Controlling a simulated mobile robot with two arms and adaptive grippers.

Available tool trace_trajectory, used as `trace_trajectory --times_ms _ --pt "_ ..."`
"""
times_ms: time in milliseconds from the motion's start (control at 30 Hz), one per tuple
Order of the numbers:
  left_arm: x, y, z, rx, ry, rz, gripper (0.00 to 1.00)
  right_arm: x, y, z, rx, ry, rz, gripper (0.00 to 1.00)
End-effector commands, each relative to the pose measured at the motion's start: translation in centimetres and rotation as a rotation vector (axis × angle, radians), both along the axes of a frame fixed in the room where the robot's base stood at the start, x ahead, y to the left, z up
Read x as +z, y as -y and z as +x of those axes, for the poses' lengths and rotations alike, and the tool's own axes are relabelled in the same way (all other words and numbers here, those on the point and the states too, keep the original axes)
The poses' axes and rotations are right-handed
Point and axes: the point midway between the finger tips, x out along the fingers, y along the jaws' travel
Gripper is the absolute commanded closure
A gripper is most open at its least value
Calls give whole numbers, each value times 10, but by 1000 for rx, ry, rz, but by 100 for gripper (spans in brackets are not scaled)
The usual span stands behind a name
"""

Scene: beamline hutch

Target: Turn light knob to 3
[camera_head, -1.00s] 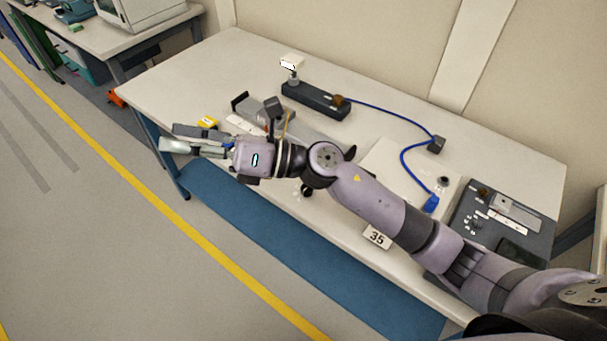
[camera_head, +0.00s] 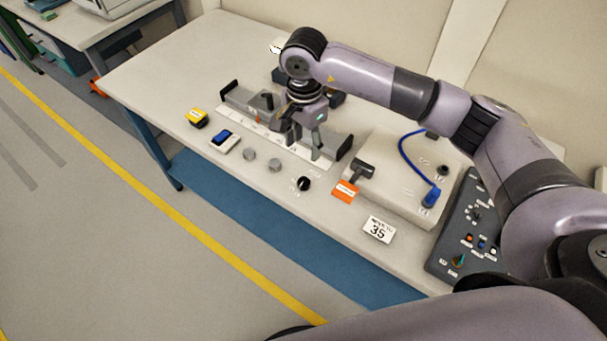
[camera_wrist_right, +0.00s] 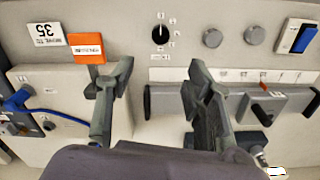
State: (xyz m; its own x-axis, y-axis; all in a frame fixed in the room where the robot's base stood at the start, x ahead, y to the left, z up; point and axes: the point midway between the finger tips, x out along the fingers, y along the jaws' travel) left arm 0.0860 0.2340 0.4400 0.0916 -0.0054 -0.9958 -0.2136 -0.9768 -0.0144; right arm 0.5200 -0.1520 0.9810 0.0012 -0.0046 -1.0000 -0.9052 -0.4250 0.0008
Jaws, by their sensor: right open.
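A small black knob (camera_head: 303,183) with a pale pointer mark sits near the front of the table. In the right wrist view the black knob (camera_wrist_right: 160,35) has small marks around it, too small to read. I cannot tell for sure that it is the light knob. My right gripper (camera_head: 306,146) is open, empty and pointing down, behind the knob in the head view. In the right wrist view its fingers (camera_wrist_right: 160,72) are spread, with the knob beyond the tips and between them sideways. My left gripper is not in view.
Two grey round knobs (camera_head: 262,160), a blue rocker switch (camera_head: 223,138) and a yellow block (camera_head: 197,118) lie left of the black knob. A grey rail with end stops (camera_head: 240,98) runs behind. An orange tag (camera_head: 345,191), a "35" sign (camera_head: 378,229) and a dark control panel (camera_head: 445,240) are to the right.

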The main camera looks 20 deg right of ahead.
Motion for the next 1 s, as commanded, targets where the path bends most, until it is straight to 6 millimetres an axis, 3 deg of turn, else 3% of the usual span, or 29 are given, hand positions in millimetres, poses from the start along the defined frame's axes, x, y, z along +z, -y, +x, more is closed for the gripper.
trace_trajectory --times_ms 400,600,800,1000 --pt "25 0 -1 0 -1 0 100 -91 -1 -2 -2 -7 3 52" --pt "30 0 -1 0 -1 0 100 -125 -1 -1 -1 -4 4 52" --pt "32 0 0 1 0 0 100 -140 -1 -1 0 -2 4 52" --pt "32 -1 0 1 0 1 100 -142 -1 0 0 -1 4 52"
